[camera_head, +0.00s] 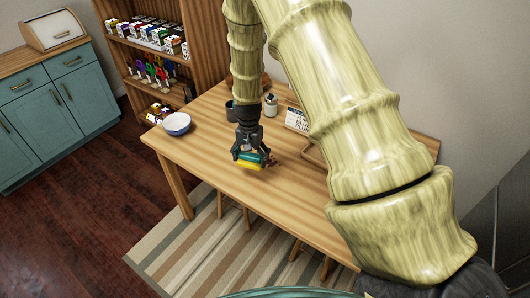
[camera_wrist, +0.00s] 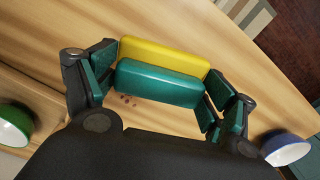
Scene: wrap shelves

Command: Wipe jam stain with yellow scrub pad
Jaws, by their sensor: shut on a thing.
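The scrub pad, a yellow block with a teal-green layer, is between the fingers of my gripper (camera_head: 249,155) above the wooden table. Its yellow part (camera_head: 248,165) faces the front of the table. In the wrist view the pad (camera_wrist: 165,56) spans the gap between my two fingers (camera_wrist: 157,92), which are shut on it at its ends. A reddish-brown patch (camera_head: 275,162) shows right of the pad in the head view. I cannot tell whether the pad touches the table.
A blue-and-white bowl (camera_head: 177,123) stands at the table's left end. A dark cup (camera_head: 231,108), a jar (camera_head: 271,104) and a lettered sign (camera_head: 297,121) stand toward the back. A green bowl (camera_wrist: 12,126) shows in the wrist view. The front of the table (camera_head: 215,172) is clear.

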